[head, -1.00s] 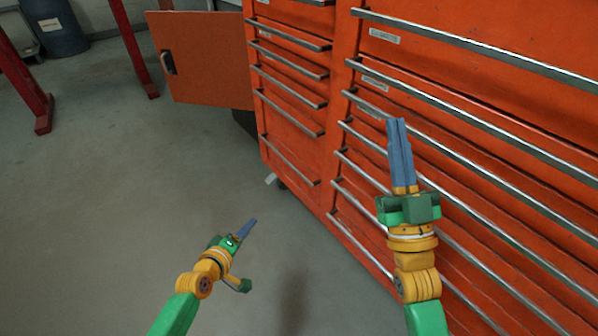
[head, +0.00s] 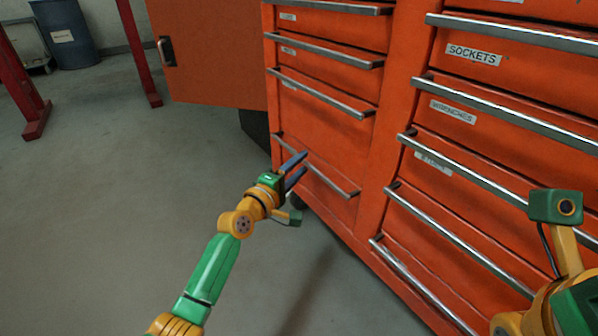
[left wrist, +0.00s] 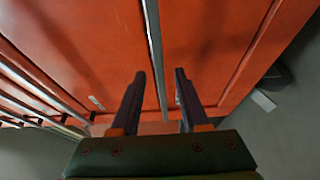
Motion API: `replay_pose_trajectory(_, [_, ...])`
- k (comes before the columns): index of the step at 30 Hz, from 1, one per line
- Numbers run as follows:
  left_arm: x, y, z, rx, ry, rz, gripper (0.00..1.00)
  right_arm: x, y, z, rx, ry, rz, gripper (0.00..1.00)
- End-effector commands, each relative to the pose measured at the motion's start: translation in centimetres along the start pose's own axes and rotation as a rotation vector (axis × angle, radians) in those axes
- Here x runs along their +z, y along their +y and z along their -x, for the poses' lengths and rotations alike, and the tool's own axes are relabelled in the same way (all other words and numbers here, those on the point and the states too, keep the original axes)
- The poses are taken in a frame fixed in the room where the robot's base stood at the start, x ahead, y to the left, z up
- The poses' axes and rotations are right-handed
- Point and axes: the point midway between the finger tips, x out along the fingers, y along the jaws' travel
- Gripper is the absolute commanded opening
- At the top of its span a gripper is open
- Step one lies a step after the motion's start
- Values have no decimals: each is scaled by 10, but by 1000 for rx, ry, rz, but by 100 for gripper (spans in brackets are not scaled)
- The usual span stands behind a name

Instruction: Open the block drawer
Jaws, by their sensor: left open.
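The orange tool cabinet has a left column of drawers with long metal bar handles. My left gripper (head: 304,162) is open at the handle (head: 333,183) of the lowest drawer (head: 325,145) in that column. In the left wrist view the handle bar (left wrist: 155,50) runs between the two spread fingers (left wrist: 156,80); I cannot tell whether either finger touches it. This drawer looks shut. I read no "block" label on any drawer. Part of my right arm shows at the right edge, but its fingers are not in view.
The right column has wider drawers with bar handles; one label reads SOCKETS (head: 474,55), another WRENCHES (head: 453,111). An open orange door (head: 210,55) stands out at the cabinet's left. A red post (head: 140,55) and a blue barrel (head: 66,35) are behind. Floor at left is clear.

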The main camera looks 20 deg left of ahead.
Motion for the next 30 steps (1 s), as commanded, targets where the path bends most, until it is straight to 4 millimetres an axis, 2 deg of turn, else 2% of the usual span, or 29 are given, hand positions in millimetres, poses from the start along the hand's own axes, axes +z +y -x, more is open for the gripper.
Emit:
replay_pose_trajectory(5, [0, 0, 0, -1, 0, 0, 45, 0, 0, -1, 0, 0, 0, 0])
replay_pose_trajectory(10, [0, 0, 0, -1, 0, 0, 0, 0, 0, -1, 0, -1, 0, 0])
replay_pose_trajectory(30, [0, 0, 0, -1, 1, -1, 0, 0, 0, 0, 1, -1, 0, 0])
